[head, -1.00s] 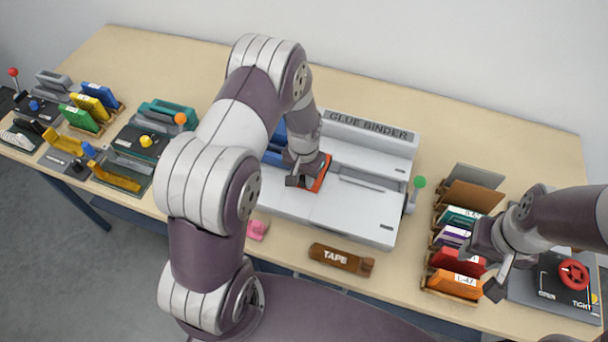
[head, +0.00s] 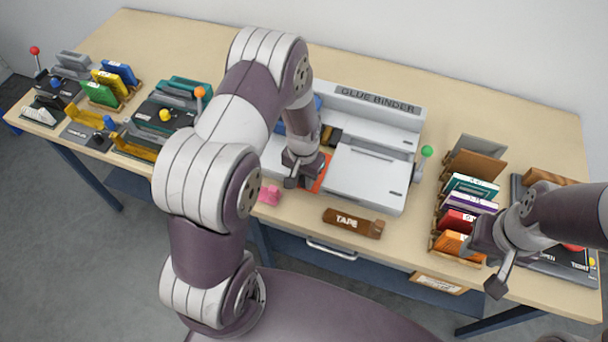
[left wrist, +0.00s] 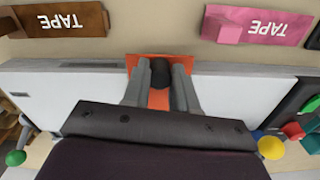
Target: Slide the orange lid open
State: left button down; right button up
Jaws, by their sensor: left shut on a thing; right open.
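The orange lid (head: 321,181) is on the front part of the glue binder (head: 385,176), mostly hidden by my left gripper (head: 297,180) in the head view. The left wrist view shows the lid (left wrist: 148,61) at the binder's front edge with a black knob (left wrist: 160,72) on it. My left gripper (left wrist: 160,84) is shut on this knob, a finger on either side. Behind the lid a dark opening with a yellowish part (head: 330,136) shows in the binder's top. My right gripper (head: 497,262) is open and empty at the right, near the rack of coloured boxes.
A brown TAPE block (head: 352,222) and a pink TAPE block (head: 269,193) lie before the binder. A green-knobbed lever (head: 427,152) stands at its right. A rack with coloured boxes (head: 468,205) stands further right. Several small devices and a rack (head: 110,82) fill the left.

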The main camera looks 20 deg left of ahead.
pick_arm(q)
jog(key=shift+s+f, duration=0.2)
jog(key=shift+f, duration=0.05)
jog(key=c, duration=1.2)
grip_release()
jog(key=shift+s, duration=0.1)
jog(key=shift+o, duration=0.2)
jog(key=shift+r, duration=0.2)
notch_tip(320, 180, up, 12)
jog(key=b, duration=0.2)
jog(key=shift+r, duration=0.2)
